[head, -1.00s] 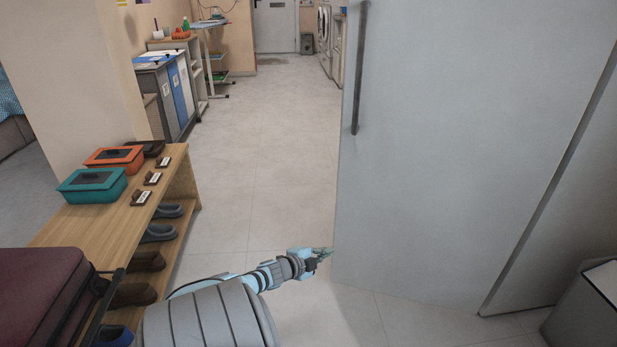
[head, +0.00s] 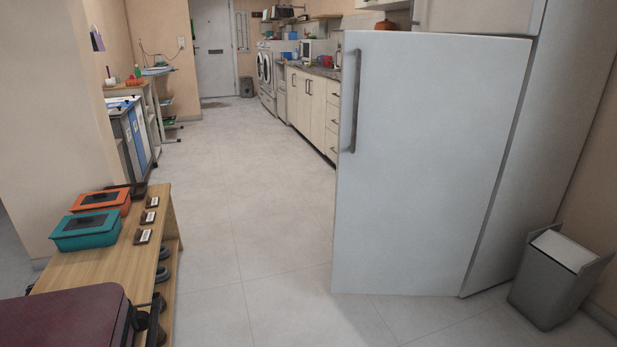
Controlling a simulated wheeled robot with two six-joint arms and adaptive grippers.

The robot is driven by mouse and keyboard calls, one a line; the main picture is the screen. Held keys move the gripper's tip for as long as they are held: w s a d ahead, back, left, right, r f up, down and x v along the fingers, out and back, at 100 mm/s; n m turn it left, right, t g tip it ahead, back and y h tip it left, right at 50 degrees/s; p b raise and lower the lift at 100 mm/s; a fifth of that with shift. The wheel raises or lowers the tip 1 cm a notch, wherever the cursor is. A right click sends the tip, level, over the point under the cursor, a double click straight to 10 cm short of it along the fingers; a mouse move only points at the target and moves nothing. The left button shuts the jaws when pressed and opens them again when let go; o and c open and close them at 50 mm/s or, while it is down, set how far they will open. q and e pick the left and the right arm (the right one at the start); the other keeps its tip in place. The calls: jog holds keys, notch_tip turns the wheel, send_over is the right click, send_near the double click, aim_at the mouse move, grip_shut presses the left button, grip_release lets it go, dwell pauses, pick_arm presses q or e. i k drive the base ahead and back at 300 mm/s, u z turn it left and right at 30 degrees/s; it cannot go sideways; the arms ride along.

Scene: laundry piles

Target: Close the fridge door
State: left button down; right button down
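The fridge door (head: 430,165) is a tall pale grey panel in the right half of the head view. It stands swung out from the fridge body (head: 540,150), hinged at its right edge. Its long dark grey handle (head: 355,101) runs vertically near the left edge. A closed upper compartment door (head: 473,16) shows above it. The fridge's inside is hidden behind the open door. Neither of my grippers is in view.
A wooden shoe bench (head: 110,255) with teal and orange boxes and a maroon case (head: 75,318) stands at left. A grey bin (head: 553,280) stands right of the fridge. Open floor (head: 255,225) lies between bench and door. A counter (head: 318,105) runs behind the door.

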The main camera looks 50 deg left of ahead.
aim_at(425, 120)
jog(key=u, duration=0.95)
jog(key=i, duration=0.95)
jog(key=z, duration=0.1)
